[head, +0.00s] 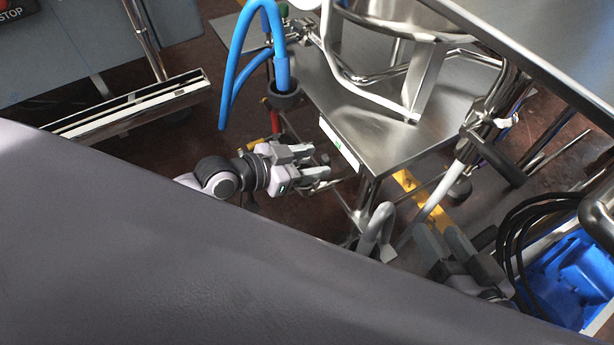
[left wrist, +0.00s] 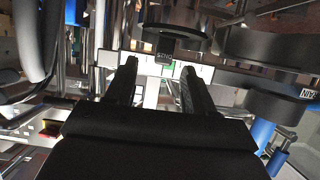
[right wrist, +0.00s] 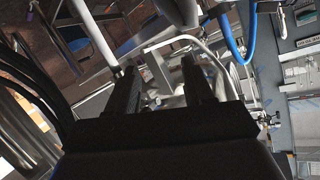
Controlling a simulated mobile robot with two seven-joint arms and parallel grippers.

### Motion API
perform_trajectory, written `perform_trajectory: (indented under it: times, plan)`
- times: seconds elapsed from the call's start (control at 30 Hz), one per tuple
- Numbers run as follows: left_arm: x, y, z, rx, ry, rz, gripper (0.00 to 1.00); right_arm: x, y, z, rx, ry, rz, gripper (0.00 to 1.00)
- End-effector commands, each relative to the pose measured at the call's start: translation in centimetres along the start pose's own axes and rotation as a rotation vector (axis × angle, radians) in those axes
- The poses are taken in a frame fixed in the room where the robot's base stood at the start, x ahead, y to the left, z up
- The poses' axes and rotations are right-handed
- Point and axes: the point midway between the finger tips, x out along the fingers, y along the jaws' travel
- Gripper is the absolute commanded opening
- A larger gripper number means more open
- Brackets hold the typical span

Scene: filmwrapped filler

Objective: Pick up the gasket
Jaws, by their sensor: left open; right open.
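I cannot make out a gasket with certainty in any view. My left gripper (head: 322,162) is open and empty, beside the near left edge of a steel table (head: 350,108). In the left wrist view its fingers (left wrist: 159,68) point towards a white strip and a small dark label plate (left wrist: 166,47). My right gripper (head: 438,234) is open, low at the right, near a pale curved tube (head: 378,226). In the right wrist view its fingers (right wrist: 159,68) stand apart with pale tubing beyond them. Whether anything lies between them is unclear.
A blue hose (head: 237,60) hangs left of the steel table. A blue crate (head: 570,275) and black cable loops (head: 512,235) are at the right. Steel pipes crowd the upper right. A grey rail (head: 130,112) is at the left. Dark floor shows between them.

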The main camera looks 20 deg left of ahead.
Motion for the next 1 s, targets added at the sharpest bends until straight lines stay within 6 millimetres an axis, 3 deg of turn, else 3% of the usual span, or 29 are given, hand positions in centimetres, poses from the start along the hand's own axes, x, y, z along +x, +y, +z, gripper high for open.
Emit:
perform_trajectory:
  times: [0.1, 0.27, 0.57, 0.6, 0.77, 1.0]
  plan:
    - [2.1, -0.3, 0.3, -0.002, 0.004, -0.001, 0.53, -0.3, 0.7, 0.5, -0.046, 0.027, 0.022, 0.52]
    - [3.9, -0.4, 0.2, -0.001, 0.001, -0.001, 0.53, -0.7, 1.1, 0.3, -0.089, 0.053, 0.042, 0.52]
    - [4.4, -0.3, 0.1, 0.001, 0.000, -0.001, 0.53, -0.9, 1.2, 0.1, -0.103, 0.062, 0.048, 0.52]
    - [4.4, -0.4, 0.1, 0.001, 0.000, -0.001, 0.50, -0.9, 1.2, 0.1, -0.103, 0.062, 0.048, 0.52]
    - [4.3, -0.3, 0.1, 0.000, 0.000, -0.001, 0.00, -0.9, 1.2, 0.1, -0.102, 0.062, 0.048, 0.52]
    - [4.3, -0.4, 0.1, 0.000, 0.000, -0.001, 0.00, -0.9, 1.2, 0.1, -0.102, 0.061, 0.047, 0.52]
